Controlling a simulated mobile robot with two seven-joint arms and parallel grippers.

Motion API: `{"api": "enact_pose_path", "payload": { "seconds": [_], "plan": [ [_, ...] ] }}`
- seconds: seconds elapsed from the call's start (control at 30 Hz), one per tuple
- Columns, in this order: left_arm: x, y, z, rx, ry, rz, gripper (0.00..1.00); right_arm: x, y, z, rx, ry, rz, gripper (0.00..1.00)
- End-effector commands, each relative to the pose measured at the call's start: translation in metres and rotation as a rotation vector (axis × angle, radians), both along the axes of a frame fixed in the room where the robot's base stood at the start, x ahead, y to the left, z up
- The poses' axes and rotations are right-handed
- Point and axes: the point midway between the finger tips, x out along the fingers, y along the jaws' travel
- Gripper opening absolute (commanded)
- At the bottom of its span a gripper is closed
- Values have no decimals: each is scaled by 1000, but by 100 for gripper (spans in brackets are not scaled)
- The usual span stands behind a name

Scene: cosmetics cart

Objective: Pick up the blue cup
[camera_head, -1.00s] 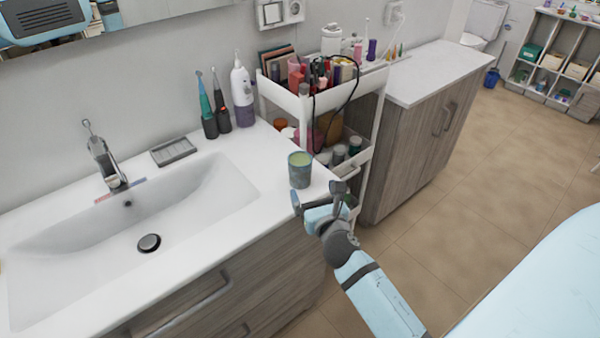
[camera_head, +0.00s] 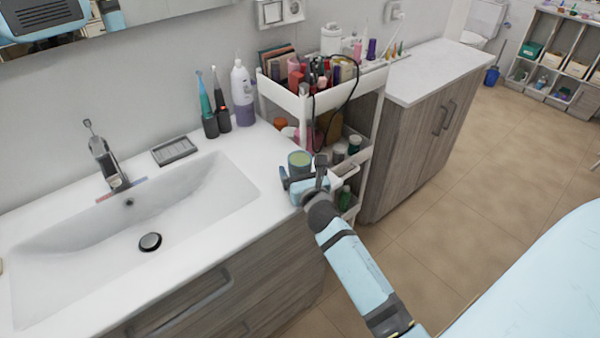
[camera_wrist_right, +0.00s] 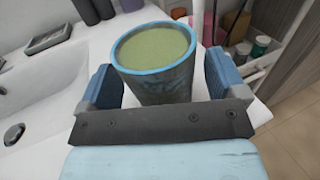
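The blue cup (camera_head: 300,160) stands upright on the right end of the white sink counter, mostly hidden behind my right gripper in the head view. In the right wrist view the cup (camera_wrist_right: 155,65) has a blue rim and a greenish inside. My right gripper (camera_head: 302,172) is open, with one finger on each side of the cup. In the wrist view its fingers (camera_wrist_right: 160,85) show small gaps to the cup's wall, so it does not look gripped. My left gripper is not in view.
The white cart (camera_head: 290,100) full of cosmetics stands just behind and right of the cup. Electric toothbrushes (camera_head: 215,120) and a white bottle (camera_head: 242,95) stand behind it on the counter. The sink basin (camera_head: 150,215) is to the left. A soap dish (camera_head: 174,151) lies near the wall.

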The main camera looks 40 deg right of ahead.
Motion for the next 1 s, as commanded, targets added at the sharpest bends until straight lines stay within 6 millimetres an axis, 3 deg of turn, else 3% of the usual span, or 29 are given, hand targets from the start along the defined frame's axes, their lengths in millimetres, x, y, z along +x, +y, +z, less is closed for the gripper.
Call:
{"api": "enact_pose_path", "payload": {
  "seconds": [0.03,0.23,0.67,1.0],
  "plan": [
    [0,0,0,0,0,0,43,0,0,0,0,0,0,78],
    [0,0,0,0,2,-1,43,0,0,0,0,0,0,34],
    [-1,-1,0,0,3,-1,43,0,0,3,-1,-2,1,34],
    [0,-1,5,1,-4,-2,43,0,0,19,-2,-4,1,34]
  ]
}}
